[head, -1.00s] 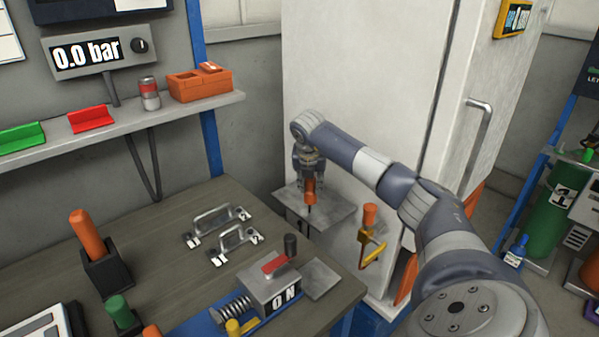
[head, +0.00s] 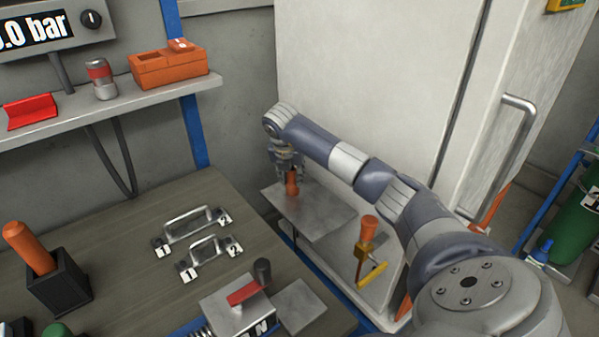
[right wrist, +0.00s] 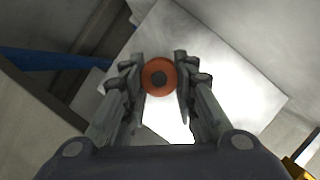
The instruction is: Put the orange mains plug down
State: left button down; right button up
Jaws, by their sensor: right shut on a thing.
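The orange mains plug (head: 292,184) is held upright in my right gripper (head: 288,172), over a small grey metal shelf plate (head: 325,218) beside the white cabinet. My left gripper is not in view.
A brass valve with an orange knob (head: 368,228) stands right of the plate. The workbench (head: 120,240) carries metal handles (head: 195,225), a red-levered switch box (head: 240,305) and an orange-handled tool in a black holder (head: 60,285). The plate's front part is bare.

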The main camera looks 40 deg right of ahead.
jog(key=o, duration=0.7)
jog(key=shift+d+f, duration=0.1)
jog(key=shift+d, duration=0.1)
jog(key=shift+c, duration=0.2)
jog(key=o, duration=0.4)
jog(key=shift+a, duration=0.35)
jog(key=shift+d, duration=0.1)
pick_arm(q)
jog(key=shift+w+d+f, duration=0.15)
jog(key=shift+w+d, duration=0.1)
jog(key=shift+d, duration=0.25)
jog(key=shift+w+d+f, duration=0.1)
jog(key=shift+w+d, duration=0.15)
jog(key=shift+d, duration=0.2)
pick_arm(e)
jog(key=v, duration=1.2)
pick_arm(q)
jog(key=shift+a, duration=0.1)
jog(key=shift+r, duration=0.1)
pick_arm(e)
jog(key=shift+r, duration=0.2)
